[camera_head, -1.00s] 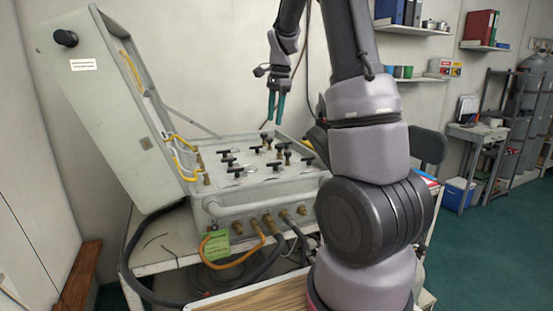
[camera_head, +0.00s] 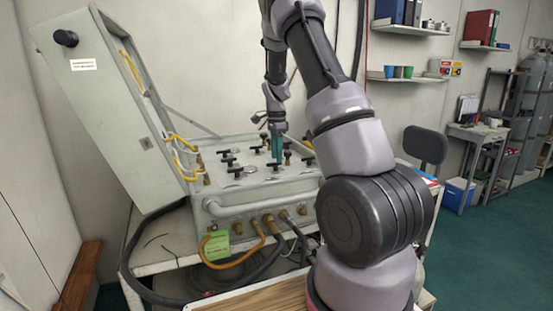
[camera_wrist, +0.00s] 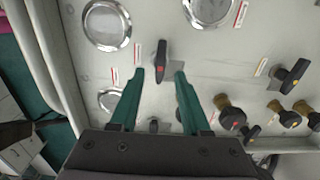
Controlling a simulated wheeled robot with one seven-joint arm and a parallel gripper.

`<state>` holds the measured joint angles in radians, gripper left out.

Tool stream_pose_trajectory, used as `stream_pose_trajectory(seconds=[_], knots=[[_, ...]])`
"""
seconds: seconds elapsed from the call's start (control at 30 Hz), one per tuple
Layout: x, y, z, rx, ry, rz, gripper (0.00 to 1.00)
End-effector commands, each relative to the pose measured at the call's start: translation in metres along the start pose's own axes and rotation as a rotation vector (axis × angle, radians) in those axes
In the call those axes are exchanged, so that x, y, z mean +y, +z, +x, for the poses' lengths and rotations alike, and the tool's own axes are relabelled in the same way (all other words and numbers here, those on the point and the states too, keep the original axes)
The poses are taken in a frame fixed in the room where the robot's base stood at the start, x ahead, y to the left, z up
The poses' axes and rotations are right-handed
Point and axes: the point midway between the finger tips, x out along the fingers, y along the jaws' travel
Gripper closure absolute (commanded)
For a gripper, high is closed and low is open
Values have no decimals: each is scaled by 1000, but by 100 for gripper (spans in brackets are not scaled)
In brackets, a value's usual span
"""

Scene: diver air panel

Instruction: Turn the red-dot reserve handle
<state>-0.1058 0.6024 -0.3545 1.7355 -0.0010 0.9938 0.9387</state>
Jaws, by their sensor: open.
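The grey air panel (camera_head: 222,196) lies in an open case, with several black handles on its top face. My gripper (camera_head: 277,160) is low over the panel's back right part, fingers pointing down. In the wrist view my open gripper (camera_wrist: 160,72) has one green finger on each side of a black handle with a red mark (camera_wrist: 162,50), which lies roughly along the gap between the fingertips. I cannot tell whether the fingers are at its height; no contact shows. Another black handle with a red mark (camera_wrist: 231,116) stands on a brass stem to the right.
Other black handles (camera_wrist: 291,75) stand at the right of the wrist view. Round gauges (camera_wrist: 107,24) lie at upper left. The raised case lid (camera_head: 110,120) stands left of the panel. Hoses and brass fittings (camera_head: 268,224) line the front.

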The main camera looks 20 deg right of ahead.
Motion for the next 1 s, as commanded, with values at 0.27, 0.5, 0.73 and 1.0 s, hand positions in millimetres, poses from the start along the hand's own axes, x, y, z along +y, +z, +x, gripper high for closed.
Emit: stream_pose_trajectory(seconds=[0.27,0.5,0.73,1.0], knots=[[0,0,17,-1,1,2,53],[0,0,17,-1,0,1,64],[0,0,17,-1,0,1,100],[0,0,17,-1,-1,-33,100]])
